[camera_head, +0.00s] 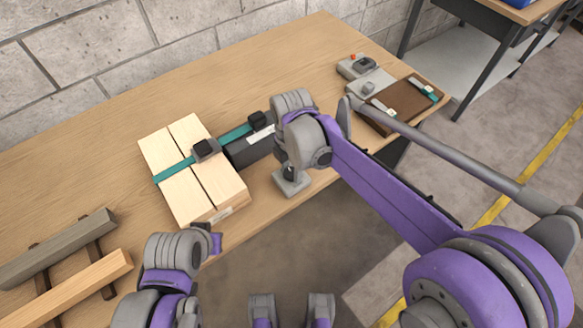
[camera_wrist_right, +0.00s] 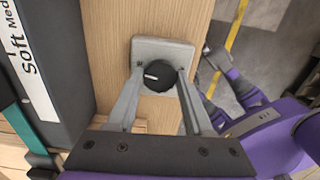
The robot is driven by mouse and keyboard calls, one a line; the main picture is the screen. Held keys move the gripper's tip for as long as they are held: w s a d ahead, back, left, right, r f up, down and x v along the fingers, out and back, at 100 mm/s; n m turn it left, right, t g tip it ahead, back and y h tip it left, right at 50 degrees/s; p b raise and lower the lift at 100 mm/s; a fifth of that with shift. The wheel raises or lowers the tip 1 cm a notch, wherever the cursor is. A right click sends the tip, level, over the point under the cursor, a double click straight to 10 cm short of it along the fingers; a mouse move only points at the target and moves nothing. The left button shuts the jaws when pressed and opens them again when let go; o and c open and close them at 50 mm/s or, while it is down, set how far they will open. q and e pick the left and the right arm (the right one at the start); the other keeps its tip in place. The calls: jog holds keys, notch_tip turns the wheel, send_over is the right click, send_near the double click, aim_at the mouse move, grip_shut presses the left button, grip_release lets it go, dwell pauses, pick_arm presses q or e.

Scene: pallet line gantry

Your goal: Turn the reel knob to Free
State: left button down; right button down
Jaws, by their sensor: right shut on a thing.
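The reel knob (camera_wrist_right: 160,76) is round and black, with a short white mark towards its left side in the wrist view. It sits on a grey square base plate (camera_wrist_right: 178,49) at the table's front edge; the plate also shows in the head view (camera_head: 291,187). My right gripper (camera_wrist_right: 159,72) is over the plate, one finger at each side of the knob, shut on it. No word Free can be read. My left arm is at the lower left of the head view, near the boards; its fingers cannot be made out.
A dark box (camera_head: 239,154) with a label reading "Soft Med" stands beside the knob. Pale boards (camera_head: 175,165) under a teal strap (camera_head: 172,172) lie left of it. A grey control box (camera_head: 357,66) and a brown tray (camera_head: 408,103) stand at the right end.

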aim_at(291, 172)
jog(key=shift+n, duration=0.8)
jog(key=shift+c, duration=1.5)
grip_release()
jog(key=shift+r, duration=0.1)
pick_arm(q)
jog(key=shift+r+p, duration=0.6)
pick_arm(e)
notch_tip(291, 172, up, 11)
jog(key=shift+f, duration=0.2)
